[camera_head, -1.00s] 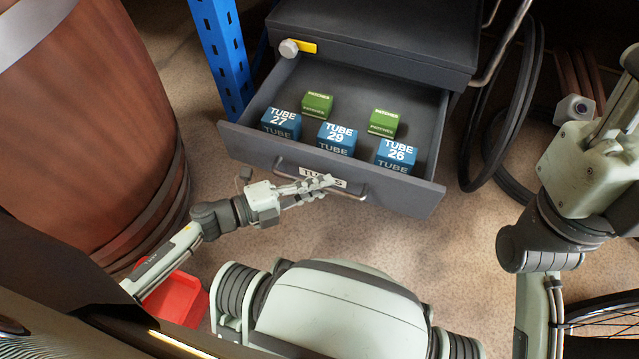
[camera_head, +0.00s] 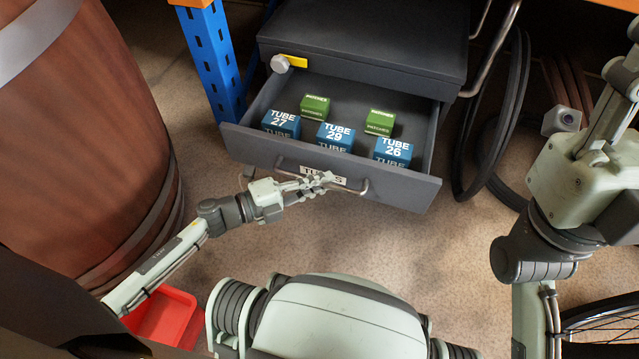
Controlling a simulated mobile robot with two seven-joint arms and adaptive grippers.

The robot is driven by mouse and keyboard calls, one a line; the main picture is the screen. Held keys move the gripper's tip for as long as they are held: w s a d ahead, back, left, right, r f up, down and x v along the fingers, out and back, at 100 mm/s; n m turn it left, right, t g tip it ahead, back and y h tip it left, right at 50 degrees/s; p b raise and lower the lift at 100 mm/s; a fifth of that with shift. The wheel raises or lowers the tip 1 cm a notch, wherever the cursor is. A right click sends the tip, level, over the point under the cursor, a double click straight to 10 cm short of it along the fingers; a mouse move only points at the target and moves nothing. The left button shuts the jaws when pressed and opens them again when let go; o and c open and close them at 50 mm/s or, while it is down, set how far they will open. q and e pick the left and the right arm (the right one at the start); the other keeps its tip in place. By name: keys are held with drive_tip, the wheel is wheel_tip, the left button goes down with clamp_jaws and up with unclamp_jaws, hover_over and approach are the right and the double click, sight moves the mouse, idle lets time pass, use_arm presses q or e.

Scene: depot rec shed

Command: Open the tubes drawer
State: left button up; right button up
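The grey tubes drawer (camera_head: 400,188) stands pulled out of the dark grey cabinet (camera_head: 365,35), with its inside showing. A white label, partly hidden, sits on its front behind a metal bar handle (camera_head: 362,191). Inside are blue boxes marked TUBE 27 (camera_head: 282,122), TUBE 29 (camera_head: 336,137) and TUBE 26 (camera_head: 394,151), and two green PATCHES boxes (camera_head: 315,107) (camera_head: 380,121). My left gripper (camera_head: 320,181) is at the handle's middle, its fingers closed around the bar and covering part of the label. My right arm shows at the right; its gripper is out of view.
A round lock knob with a yellow tag (camera_head: 296,62) is on the cabinet front. A big wooden barrel (camera_head: 85,130) stands left, beside a blue post (camera_head: 212,60). A red bin (camera_head: 165,315) lies low left. Black tyres (camera_head: 500,120) hang right. Floor before the drawer is clear.

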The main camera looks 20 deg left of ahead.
use_arm(q)
drive_tip(key=o, duration=0.4)
drive_tip(key=v, duration=1.2)
drive_tip(key=shift+r, duration=0.1)
